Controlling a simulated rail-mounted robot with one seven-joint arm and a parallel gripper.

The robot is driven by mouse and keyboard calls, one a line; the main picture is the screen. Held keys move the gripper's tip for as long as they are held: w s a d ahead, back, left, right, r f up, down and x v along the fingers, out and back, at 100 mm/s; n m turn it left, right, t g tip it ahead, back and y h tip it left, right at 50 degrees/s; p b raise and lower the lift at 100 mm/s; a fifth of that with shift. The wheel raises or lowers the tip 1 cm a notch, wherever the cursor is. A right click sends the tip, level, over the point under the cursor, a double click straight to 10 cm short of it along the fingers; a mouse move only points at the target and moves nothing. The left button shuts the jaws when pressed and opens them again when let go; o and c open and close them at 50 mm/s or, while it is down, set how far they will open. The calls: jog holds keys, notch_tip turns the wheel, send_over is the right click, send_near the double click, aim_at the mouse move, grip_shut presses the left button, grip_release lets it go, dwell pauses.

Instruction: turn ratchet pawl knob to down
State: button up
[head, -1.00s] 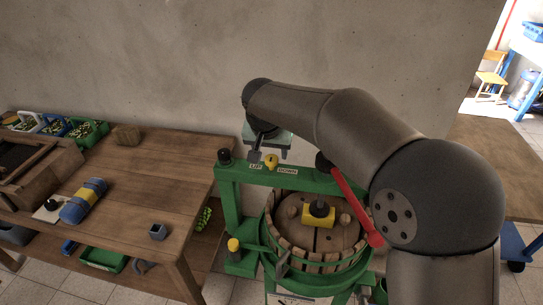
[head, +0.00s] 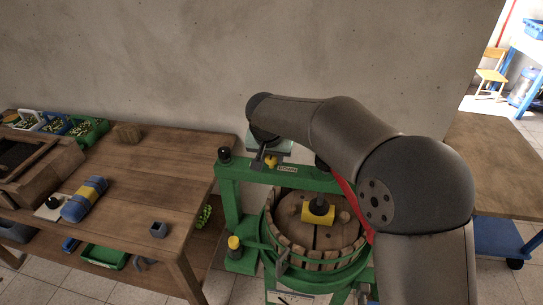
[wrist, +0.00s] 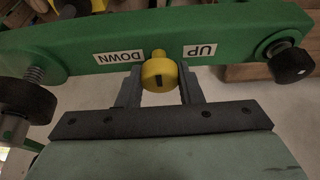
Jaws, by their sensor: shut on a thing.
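The yellow ratchet pawl knob (wrist: 160,76) sits on the front of the green press beam (wrist: 220,28), with a dark mark on its face. A small yellow nub shows just beyond it, between the upside-down DOWN label (wrist: 120,57) and UP label (wrist: 200,51). My gripper (wrist: 158,88) is shut on the knob, one finger on each side. In the head view, the knob (head: 271,162) is partly hidden under my gripper. The DOWN label (head: 288,170) shows to its right, and the UP label is covered there.
The press's slatted basket (head: 280,249) stands below the beam, with a yellow block on its wooden lid. A red lever (head: 352,203) hangs beside my arm. A black knob (wrist: 291,65) is at the beam's end. A wooden table (head: 140,195) stands at left.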

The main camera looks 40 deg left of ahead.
jog(key=n, duration=0.2)
jog(key=n+g+y, duration=0.1)
jog(key=n, duration=0.1)
jog(key=shift+r+n+y, duration=0.1)
jog(key=shift+n+y, duration=0.2)
jog(key=n+g, duration=0.1)
jog(key=n, duration=0.1)
jog(key=n+g+y+p, duration=0.1)
jog(key=n, duration=0.2)
jog(key=shift+n, duration=0.3)
dwell(0.3)
jog(key=o, duration=1)
jog(key=b+v, duration=0.1)
jog(key=v, duration=1.6)
jog(key=shift+r+b, duration=0.2)
jog(key=shift+b, duration=0.15)
